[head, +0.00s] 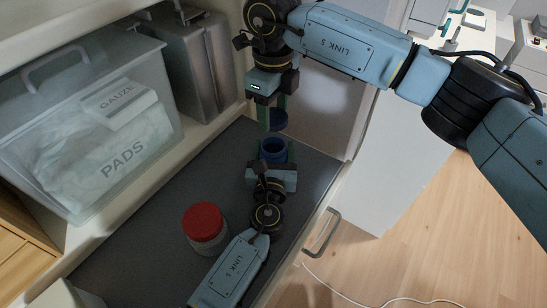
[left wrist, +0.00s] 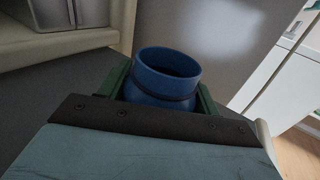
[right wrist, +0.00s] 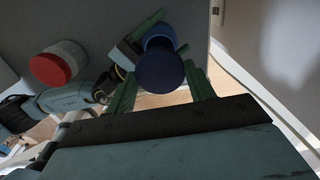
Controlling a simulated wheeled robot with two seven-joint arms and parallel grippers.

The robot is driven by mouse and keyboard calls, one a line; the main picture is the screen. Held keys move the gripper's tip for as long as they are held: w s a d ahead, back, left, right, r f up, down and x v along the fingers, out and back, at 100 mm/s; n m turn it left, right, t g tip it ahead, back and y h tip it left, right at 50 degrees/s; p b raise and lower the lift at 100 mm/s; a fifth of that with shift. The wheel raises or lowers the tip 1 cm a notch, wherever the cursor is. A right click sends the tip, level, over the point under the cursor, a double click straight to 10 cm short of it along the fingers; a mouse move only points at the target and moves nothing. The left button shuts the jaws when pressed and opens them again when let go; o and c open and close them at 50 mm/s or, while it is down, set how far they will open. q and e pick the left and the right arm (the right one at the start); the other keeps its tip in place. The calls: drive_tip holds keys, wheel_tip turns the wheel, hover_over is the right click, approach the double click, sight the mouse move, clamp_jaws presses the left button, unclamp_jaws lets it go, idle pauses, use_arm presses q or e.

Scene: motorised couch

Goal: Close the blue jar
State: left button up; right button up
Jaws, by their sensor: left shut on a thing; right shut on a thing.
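The blue jar (head: 273,147) stands open on the dark grey surface. My left gripper (head: 273,157) is shut around it, and its green fingers flank the jar in the left wrist view (left wrist: 167,80). My right gripper (head: 273,113) is above, shut on a dark blue lid (head: 279,121). The lid hangs a little above the jar mouth, apart from it, and slightly toward the back in the head view. In the right wrist view the lid (right wrist: 160,71) covers part of the jar (right wrist: 158,39).
A jar with a red lid (head: 205,224) stands left of my left arm. A clear box of pads and gauze (head: 95,125) and a metal case (head: 195,60) sit on the shelf at left. A drawer handle (head: 322,232) is at the front edge.

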hover_over(273, 156)
drive_tip(key=w, duration=0.3)
drive_tip(key=shift+s+f, duration=0.15)
drive_tip(key=shift+f, duration=2.35)
drive_tip(key=shift+f, duration=0.9)
drive_tip(key=shift+f, duration=0.5)
